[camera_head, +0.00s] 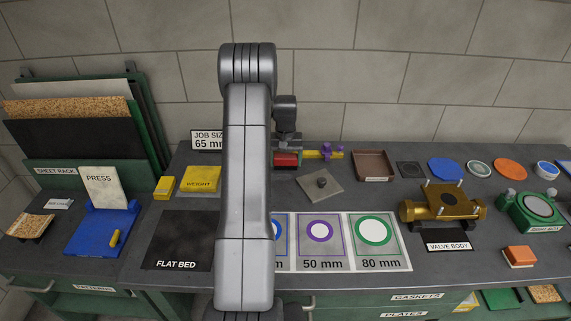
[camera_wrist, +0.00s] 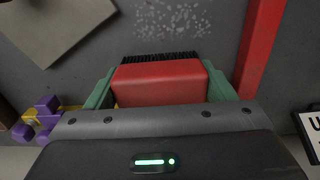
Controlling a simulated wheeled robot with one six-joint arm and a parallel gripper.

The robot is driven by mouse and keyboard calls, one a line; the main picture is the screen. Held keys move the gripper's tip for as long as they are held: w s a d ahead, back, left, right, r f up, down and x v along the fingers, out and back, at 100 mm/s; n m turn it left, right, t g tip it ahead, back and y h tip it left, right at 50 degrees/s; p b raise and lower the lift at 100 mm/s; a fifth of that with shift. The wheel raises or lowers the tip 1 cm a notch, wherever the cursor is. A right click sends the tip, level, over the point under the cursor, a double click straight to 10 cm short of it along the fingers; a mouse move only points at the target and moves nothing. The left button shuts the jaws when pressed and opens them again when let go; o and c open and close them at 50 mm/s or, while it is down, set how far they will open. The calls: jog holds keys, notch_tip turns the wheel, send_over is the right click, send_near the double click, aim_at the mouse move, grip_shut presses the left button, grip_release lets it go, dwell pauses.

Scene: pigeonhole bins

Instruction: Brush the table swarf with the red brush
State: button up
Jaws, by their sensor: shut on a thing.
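The red brush (camera_wrist: 160,84) is a red block with a row of black bristles along its far edge in the wrist view. My gripper (camera_wrist: 162,92) is shut on it, with a green finger against each side. The table swarf (camera_wrist: 175,18) is a patch of small pale flecks on the dark grey table, just beyond the bristles and apart from them in the picture. In the head view the red brush (camera_head: 287,160) shows beside my arm near the back of the table. There my arm hides part of the table, and I cannot make out the swarf.
A red bar (camera_wrist: 260,40) lies right of the swarf. A grey plate (camera_wrist: 58,25) is at upper left; its knob (camera_head: 322,182) shows in the head view. A purple and yellow tool (camera_wrist: 40,115) is left of my gripper. A brown tray (camera_head: 374,165) stands further right.

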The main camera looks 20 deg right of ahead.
aim_at(285, 177)
jog(key=shift+w+d+f, duration=0.1)
jog(key=shift+w, duration=0.15)
jog(key=shift+s+f, duration=0.1)
jog(key=shift+s, duration=0.4)
jog(key=shift+s+a+b, duration=0.25)
jog(key=shift+s, duration=0.4)
jog(key=shift+s+a+b, duration=0.2)
jog(key=shift+s, duration=0.4)
jog(key=shift+s+a+b, duration=0.25)
jog(key=shift+s, duration=0.4)
jog(key=shift+w+d+r+p, duration=0.15)
jog(key=shift+w+d, duration=0.1)
jog(key=shift+w, duration=0.55)
jog(key=shift+w+d+r+p, duration=0.1)
jog(key=shift+w+d+p, duration=0.1)
jog(key=shift+w, duration=0.65)
jog(key=shift+w+d+r+p, duration=0.15)
jog(key=shift+w+d, duration=0.1)
jog(key=shift+w, duration=0.55)
jog(key=shift+f, duration=0.1)
jog(key=shift+r+p, duration=0.4)
jog(key=shift+r, duration=0.55)
